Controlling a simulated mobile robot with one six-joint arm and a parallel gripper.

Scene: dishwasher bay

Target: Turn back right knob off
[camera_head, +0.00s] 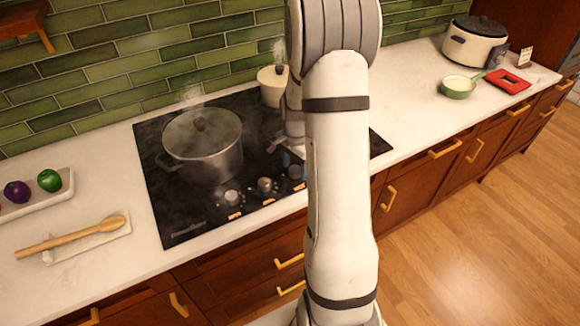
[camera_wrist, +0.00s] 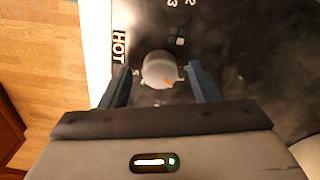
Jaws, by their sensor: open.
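The black cooktop (camera_head: 180,215) has a row of silver knobs along its front: a left one (camera_head: 232,198), a middle one (camera_head: 266,185) and a right one (camera_head: 296,171). My arm hides the cooktop to the right of these. In the wrist view, one round silver knob (camera_wrist: 158,68) with an orange pointer mark sits between the two fingers of my gripper (camera_wrist: 160,76). The fingers are open, with gaps on both sides of the knob. A lit "HOT" label (camera_wrist: 118,47) shows beside it. I cannot tell which knob this is.
A large steaming lidded pot (camera_head: 205,150) stands on the cooktop's left. A smaller cream pot (camera_head: 272,88) steams at the back, partly behind my arm. A spoon rest (camera_head: 100,240) lies left.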

